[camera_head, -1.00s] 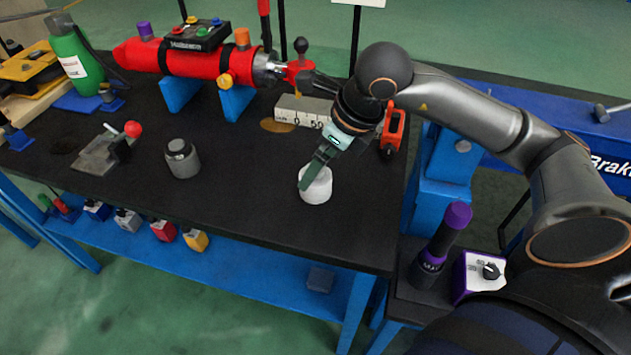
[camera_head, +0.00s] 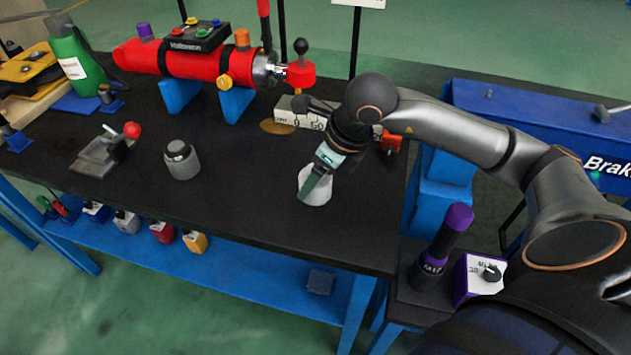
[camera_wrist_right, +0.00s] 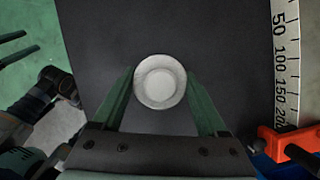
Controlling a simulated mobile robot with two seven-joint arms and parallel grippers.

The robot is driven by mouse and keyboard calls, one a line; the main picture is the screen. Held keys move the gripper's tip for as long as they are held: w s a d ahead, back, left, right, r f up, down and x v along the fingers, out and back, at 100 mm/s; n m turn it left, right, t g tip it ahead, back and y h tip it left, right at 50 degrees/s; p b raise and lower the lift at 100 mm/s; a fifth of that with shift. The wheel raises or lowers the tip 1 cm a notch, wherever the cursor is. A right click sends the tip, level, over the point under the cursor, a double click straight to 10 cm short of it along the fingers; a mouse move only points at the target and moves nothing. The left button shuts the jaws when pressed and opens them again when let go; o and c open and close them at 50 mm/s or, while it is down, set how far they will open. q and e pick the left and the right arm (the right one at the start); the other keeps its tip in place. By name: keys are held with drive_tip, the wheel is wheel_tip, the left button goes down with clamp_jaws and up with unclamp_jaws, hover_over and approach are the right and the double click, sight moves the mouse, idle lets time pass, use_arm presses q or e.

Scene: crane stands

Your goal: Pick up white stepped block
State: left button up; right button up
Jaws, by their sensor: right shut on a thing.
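The white stepped block (camera_head: 316,192) is a round, pale piece above the black table's front right part. In the right wrist view the block (camera_wrist_right: 160,82) shows as a ringed disc from above. My right gripper (camera_head: 312,190) reaches down onto it from above. Its two dark green fingers (camera_wrist_right: 159,90) press on opposite sides of the block. I cannot tell whether the block's base touches the table. Two dark green prongs at the left edge of the right wrist view look like my left gripper's fingers (camera_wrist_right: 20,43), spread apart and empty. The head view does not show them.
A grey cylindrical weight (camera_head: 182,160) stands to the left on the black table (camera_head: 240,190). A marked gauge bar (camera_head: 306,113) and a red object (camera_head: 391,141) lie behind my right gripper. A purple-topped torch (camera_head: 440,240) stands at the right. The table around the block is clear.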

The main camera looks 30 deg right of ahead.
drive_tip(key=c, duration=0.5)
drive_tip(key=shift+r, duration=0.15)
